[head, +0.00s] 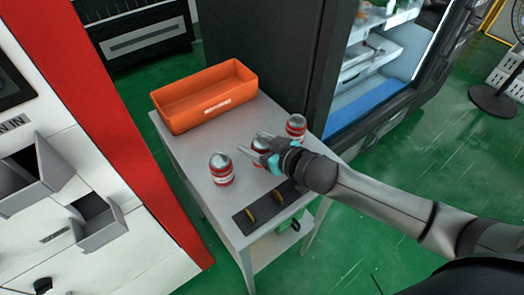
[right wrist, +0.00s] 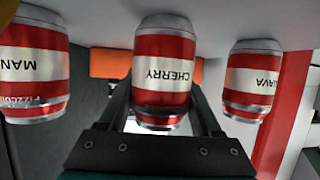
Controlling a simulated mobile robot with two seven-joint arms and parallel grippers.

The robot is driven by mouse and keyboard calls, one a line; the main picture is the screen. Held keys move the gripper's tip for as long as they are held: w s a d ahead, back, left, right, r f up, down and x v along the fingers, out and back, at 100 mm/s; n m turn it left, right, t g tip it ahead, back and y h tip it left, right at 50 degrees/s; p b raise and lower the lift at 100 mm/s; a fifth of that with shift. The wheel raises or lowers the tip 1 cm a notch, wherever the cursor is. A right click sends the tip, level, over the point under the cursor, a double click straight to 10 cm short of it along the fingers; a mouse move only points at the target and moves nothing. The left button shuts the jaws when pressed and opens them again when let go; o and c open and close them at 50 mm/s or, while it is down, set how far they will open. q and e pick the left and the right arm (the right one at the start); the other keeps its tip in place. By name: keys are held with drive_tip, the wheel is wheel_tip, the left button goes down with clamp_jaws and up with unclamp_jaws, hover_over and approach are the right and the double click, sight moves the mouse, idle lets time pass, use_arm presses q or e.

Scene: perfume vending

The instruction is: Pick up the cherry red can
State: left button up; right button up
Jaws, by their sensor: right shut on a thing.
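The cherry red can (right wrist: 164,72) is upside down in the right wrist view, red and white with "CHERRY" on its label. It sits between the two dark fingers of my right gripper (right wrist: 163,108), which is shut on it. In the head view this can (head: 261,143) is the middle one on the grey table, partly hidden by my right gripper (head: 258,157). Whether its base touches the table I cannot tell. My left gripper is not in view.
A guava can (head: 221,168) stands to the left and a can marked "MAN" (head: 296,128) to the right, both close. An orange bin (head: 205,97) stands at the back of the table (head: 197,150). A dark tray (head: 268,207) lies in front. An open fridge (head: 372,80) is beyond.

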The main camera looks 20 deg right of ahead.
clamp_jaws()
drive_tip(key=shift+r, duration=0.1)
